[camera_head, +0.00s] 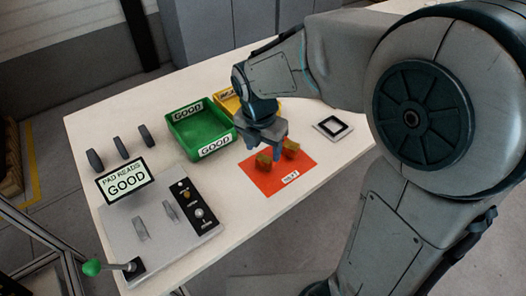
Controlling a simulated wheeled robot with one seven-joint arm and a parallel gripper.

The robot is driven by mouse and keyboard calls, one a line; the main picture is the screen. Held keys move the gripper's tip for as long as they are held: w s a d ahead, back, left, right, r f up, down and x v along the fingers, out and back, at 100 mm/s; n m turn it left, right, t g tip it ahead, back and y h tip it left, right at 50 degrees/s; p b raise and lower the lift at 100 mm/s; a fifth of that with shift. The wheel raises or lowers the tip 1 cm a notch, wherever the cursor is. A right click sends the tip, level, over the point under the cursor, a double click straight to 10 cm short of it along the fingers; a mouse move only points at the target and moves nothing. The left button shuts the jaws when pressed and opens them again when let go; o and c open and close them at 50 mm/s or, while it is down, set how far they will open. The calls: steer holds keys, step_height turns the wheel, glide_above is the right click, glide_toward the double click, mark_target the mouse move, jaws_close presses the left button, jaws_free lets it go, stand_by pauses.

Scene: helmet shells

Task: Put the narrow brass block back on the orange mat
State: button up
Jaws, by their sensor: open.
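The orange mat (262,182) lies flat on the white table and carries a small white label near its front edge. I cannot tell which is the narrow one. My gripper (265,149) is open and points down over the back of the mat, close to both blocks. Its fingers partly hide the blocks, and I cannot tell whether they touch either one.
A green bin (188,138) marked GOOD stands left of my gripper, with a yellow bin (226,104) behind it, partly hidden. A control panel (164,222) with a sign reading PAD READS GOOD (126,184) is front left.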

step_height(320, 180, up, 9)
steer(key=p, duration=0.1)
steer(key=s+d+f+m, duration=0.1)
steer(key=s+d+m, duration=0.3)
steer(key=m, duration=0.5)
steer(key=s+d+f+m, duration=0.2)
steer(key=s+d+m, duration=0.2)
steer(key=m, duration=0.6)
steer(key=s+d+f+m+y, duration=0.1)
steer(key=s+d+m, duration=0.2)
steer(key=m, duration=0.7)
steer(key=shift+s+d+f+t, duration=0.15)
steer(key=shift+s+d+t, duration=0.25)
steer(key=c, duration=0.5)
steer(key=shift+a, duration=0.15)
